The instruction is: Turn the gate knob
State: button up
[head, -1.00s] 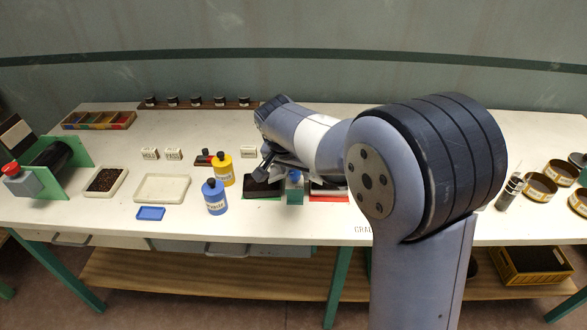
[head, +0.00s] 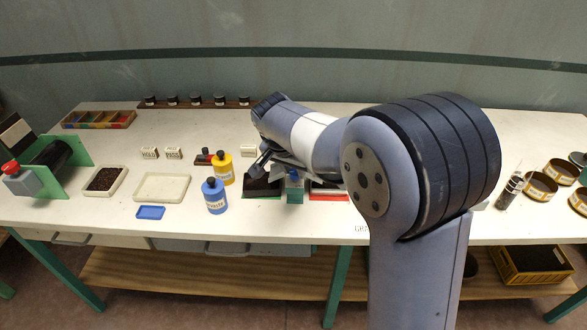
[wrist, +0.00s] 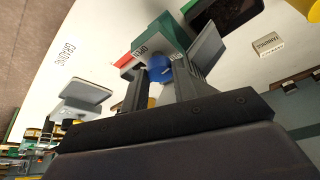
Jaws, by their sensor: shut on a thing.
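The gate knob (wrist: 160,68) is a blue round knob in the wrist view. It is on a green gate housing (wrist: 160,38) with a white plate lettered "OPEN" and a red strip beside it. My gripper (wrist: 163,78) is shut on the knob, a finger on each side. In the head view the teal housing (head: 294,194) stands between a dark green-edged tray (head: 262,192) and a red-edged one (head: 328,197). My arm's wrist covers the area just behind it, so the grip itself is hard to see there.
A yellow bottle (head: 223,170) and a blue bottle (head: 215,196) stand close left of the housing. An empty cream tray (head: 162,201) and a bean tray (head: 105,194) lie further left. Round brown-rimmed tins (head: 541,187) stand at the right.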

jog(key=shift+m+h, duration=0.4)
jog(key=shift+m, duration=0.7)
jog(key=o, duration=1)
jog(key=shift+a+r, duration=0.1)
jog(key=shift+r, duration=0.05)
jog(key=v, duration=1)
jog(key=shift+r, duration=0.35)
jog(key=shift+w+f, duration=0.1)
